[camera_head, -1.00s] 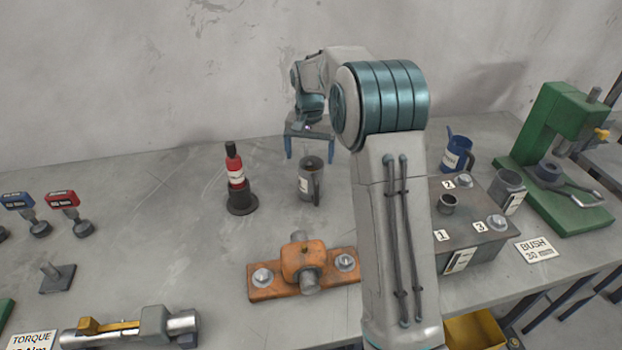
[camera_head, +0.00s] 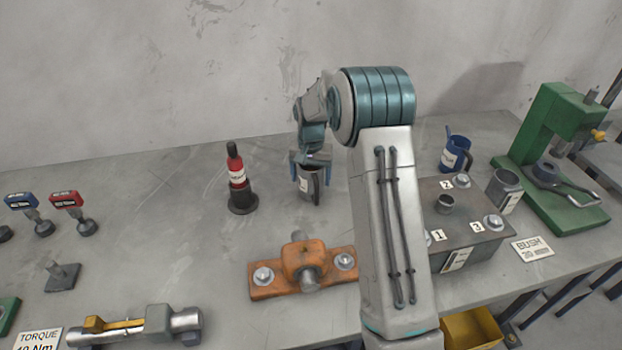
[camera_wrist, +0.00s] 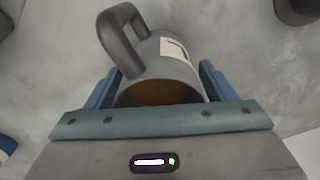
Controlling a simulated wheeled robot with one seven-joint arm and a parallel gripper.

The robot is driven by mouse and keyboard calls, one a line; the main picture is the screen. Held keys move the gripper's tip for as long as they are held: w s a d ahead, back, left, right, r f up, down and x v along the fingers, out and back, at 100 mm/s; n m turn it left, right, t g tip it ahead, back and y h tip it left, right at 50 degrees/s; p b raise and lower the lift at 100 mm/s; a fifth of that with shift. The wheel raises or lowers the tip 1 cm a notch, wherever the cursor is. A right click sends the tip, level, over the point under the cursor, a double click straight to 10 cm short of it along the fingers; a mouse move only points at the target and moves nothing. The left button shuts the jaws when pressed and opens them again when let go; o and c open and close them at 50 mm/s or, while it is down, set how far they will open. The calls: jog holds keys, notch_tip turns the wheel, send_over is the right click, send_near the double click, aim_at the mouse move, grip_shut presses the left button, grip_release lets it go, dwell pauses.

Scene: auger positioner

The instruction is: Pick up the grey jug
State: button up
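The grey jug (camera_head: 308,187) stands upright on the bench, with a dark handle and a pale label. In the wrist view the jug (camera_wrist: 172,68) shows its handle at upper left and a brownish inside. My gripper (camera_head: 310,176) is over the jug's top, with its two blue fingers on either side of it. In the wrist view my gripper (camera_wrist: 155,85) is open, with the fingers apart around the jug. Whether a finger touches the jug's wall cannot be told.
An orange bracket (camera_head: 304,262) lies in front. To the right are a grey numbered box (camera_head: 462,215), a blue jug (camera_head: 455,152), another grey mug (camera_head: 503,190) and a green press (camera_head: 560,150). The wall is behind.

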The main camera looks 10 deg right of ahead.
jog(key=c, duration=0.9)
jog(key=shift+r, duration=0.4)
jog(key=r, duration=0.1)
jog(key=r+b, duration=0.1)
jog(key=r, duration=0.1)
jog(key=shift+w+d+r, duration=0.2)
jog(key=shift+d+r, duration=0.1)
jog(key=w+d+r+b, duration=0.1)
jog(key=w+d+r, duration=0.4)
jog(key=d, duration=0.4)
jog(key=shift+d+r, duration=0.3)
jog(key=shift+r, duration=0.55)
jog(key=shift+w, duration=0.1)
